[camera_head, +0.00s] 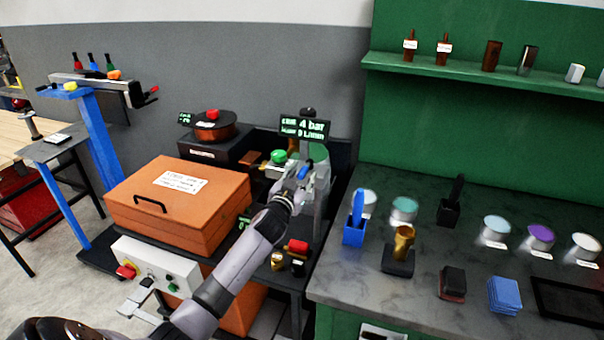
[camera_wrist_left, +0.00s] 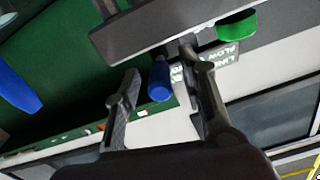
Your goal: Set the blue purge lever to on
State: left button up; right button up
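The blue purge lever (camera_head: 303,172) is a small blue handle on the grey unit below the display. In the left wrist view the blue lever (camera_wrist_left: 159,80) hangs between my two fingers, with space visible on both sides. My left gripper (camera_head: 297,183) reaches this unit from below and partly hides it. In the left wrist view my left gripper (camera_wrist_left: 163,68) is open around the lever, and I cannot tell whether either finger touches it. My right gripper is in neither view.
A green knob (camera_head: 278,156) is left of the lever; a green knob (camera_wrist_left: 237,25) also shows in the wrist view. A display (camera_head: 305,128) stands above. An orange case (camera_head: 215,222) lies left, and a workbench (camera_head: 345,285) with cups and holders stands right.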

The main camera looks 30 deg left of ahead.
pick_arm(q)
jog(key=shift+c, duration=0.5)
grip_shut()
dwell(0.5)
